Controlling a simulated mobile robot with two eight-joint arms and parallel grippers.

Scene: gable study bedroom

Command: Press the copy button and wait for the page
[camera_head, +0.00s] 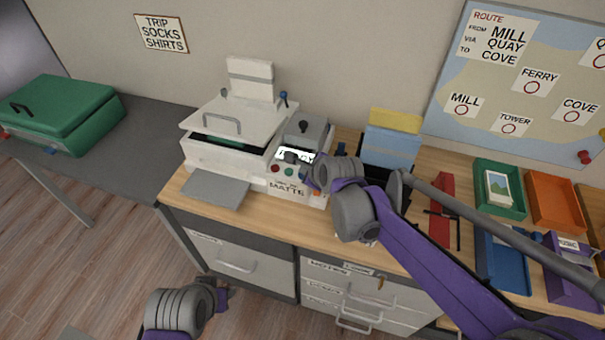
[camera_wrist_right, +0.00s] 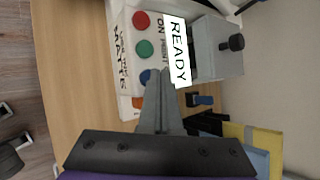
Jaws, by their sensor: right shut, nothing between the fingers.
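A white copier (camera_head: 232,155) stands on the wooden counter, with a control box at its right labelled MATTE. In the right wrist view the box shows a red button (camera_wrist_right: 141,20), a green button (camera_wrist_right: 144,48), a blue button (camera_wrist_right: 146,76) and part of an orange button (camera_wrist_right: 138,102). Its display (camera_wrist_right: 178,52) reads READY. My right gripper (camera_wrist_right: 163,72) is shut and empty, its tips over the panel beside the blue button; I cannot tell whether they touch it. No button label reading COPY is legible. My left gripper (camera_head: 221,292) is low in front of the cabinet; its jaws are unclear.
A grey output tray (camera_head: 216,191) juts from the copier's front and looks empty. A green case (camera_head: 62,115) lies on the grey desk at left. Blue and yellow folders (camera_head: 392,145) stand right of the control box. Green, orange, blue and purple trays line the right end.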

